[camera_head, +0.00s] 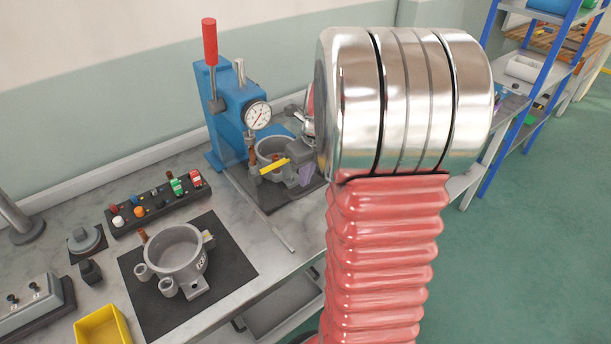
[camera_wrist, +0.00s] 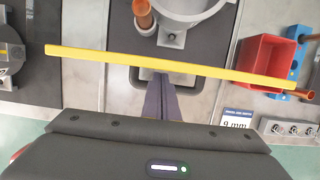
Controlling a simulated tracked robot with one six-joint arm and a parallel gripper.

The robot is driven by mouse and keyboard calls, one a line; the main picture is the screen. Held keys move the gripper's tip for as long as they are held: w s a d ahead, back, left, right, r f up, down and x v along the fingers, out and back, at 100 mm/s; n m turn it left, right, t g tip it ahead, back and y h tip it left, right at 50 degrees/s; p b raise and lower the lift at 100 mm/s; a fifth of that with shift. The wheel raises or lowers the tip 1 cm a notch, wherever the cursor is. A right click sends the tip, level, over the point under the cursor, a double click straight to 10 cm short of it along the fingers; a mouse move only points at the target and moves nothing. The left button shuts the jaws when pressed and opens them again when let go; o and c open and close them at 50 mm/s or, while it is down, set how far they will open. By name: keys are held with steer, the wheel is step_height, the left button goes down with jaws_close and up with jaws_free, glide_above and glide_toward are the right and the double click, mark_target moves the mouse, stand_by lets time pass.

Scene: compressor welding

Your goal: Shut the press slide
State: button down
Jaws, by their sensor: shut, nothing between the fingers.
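The blue press (camera_head: 230,112), with a red-handled lever (camera_head: 210,45) and a round gauge (camera_head: 257,115), stands at the back of the bench. A yellow bar (camera_head: 274,166), apparently the handle of the press slide, is in front of it. In the wrist view the bar (camera_wrist: 215,72) spans the picture. A grey ported housing (camera_head: 275,147) sits at the press; its rim shows in the wrist view (camera_wrist: 190,8). My gripper (camera_head: 306,175) is shut and empty beside the bar. Its purple fingers (camera_wrist: 160,82) reach the bar's near edge; I cannot tell whether they touch.
Another grey housing (camera_head: 175,257) sits on a black mat (camera_head: 232,262). A control box (camera_head: 157,205) with coloured knobs and a yellow bin (camera_head: 103,327) are at left. A red bin (camera_wrist: 268,60) is right of my fingers. Shelving (camera_head: 545,75) stands far right.

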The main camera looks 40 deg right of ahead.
steer(key=s+r, duration=0.5)
steer(key=r, duration=0.4)
steer(key=shift+s+a+r, duration=0.15)
steer(key=shift+s+r, duration=0.2)
stand_by(0.4)
